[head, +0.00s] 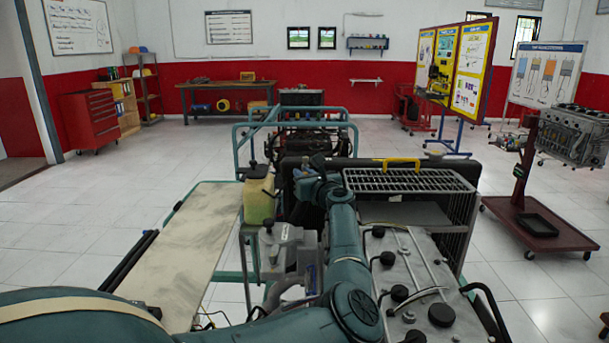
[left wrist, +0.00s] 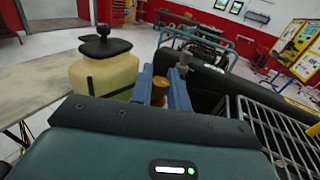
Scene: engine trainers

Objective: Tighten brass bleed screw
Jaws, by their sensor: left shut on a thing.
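The brass bleed screw (left wrist: 159,93) shows in the left wrist view as a small brass-coloured piece between two blue fingers. My left gripper (left wrist: 163,88) is shut on it, one finger on each side. In the head view my left gripper (head: 302,172) is at the far end of my teal arm, just right of the yellowish reservoir. The screw cannot be made out there. What lies below the screw is hidden by the gripper body in the wrist view. My right gripper is in neither view.
The yellowish reservoir (head: 258,198) with a black cap stands close left of the gripper. A metal grille (head: 410,180) and dark radiator housing are close on the right. A pale bench top (head: 185,245) lies left, mostly bare. Teal frame rails (head: 290,124) stand behind.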

